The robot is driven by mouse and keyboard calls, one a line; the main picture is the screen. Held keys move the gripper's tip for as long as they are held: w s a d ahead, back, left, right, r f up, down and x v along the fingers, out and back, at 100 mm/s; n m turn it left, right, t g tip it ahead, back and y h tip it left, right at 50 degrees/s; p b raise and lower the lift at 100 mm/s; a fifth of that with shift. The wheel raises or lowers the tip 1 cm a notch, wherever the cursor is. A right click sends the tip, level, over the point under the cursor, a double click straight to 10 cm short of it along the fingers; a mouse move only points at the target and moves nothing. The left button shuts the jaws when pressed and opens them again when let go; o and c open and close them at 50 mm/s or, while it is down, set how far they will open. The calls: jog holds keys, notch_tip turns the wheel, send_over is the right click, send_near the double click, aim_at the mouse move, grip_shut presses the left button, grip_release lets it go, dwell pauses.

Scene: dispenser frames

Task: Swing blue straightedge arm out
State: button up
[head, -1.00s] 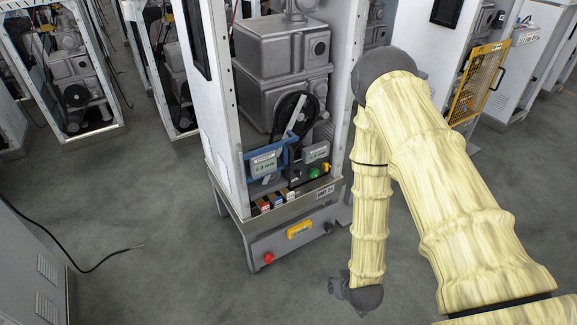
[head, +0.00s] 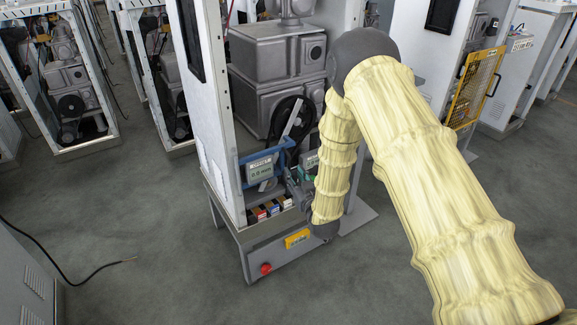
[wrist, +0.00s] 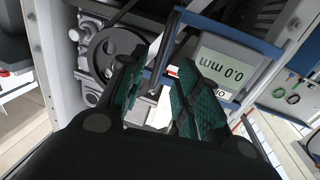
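The blue straightedge arm (head: 266,152) is a blue frame with a small grey display box, low in the front of the open dispenser frame. In the wrist view its blue edge (wrist: 232,36) runs along the large display box (wrist: 225,68), which reads 0.0 mm upside down. My gripper (wrist: 158,66) is open, its two green-padded fingers apart. A grey bar (wrist: 167,42) shows in the gap between the fingertips; I cannot tell whether it touches them. In the head view the gripper is partly hidden by my arm, just right of the blue arm.
A dark pulley wheel (wrist: 112,52) is close to the left finger. Coloured blocks (head: 270,209) and a red button (head: 265,268) are on the stand below. A white cabinet post (head: 222,110) rises at the left.

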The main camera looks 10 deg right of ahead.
aim_at(289, 166)
jog(key=shift+x, duration=3.1)
grip_shut()
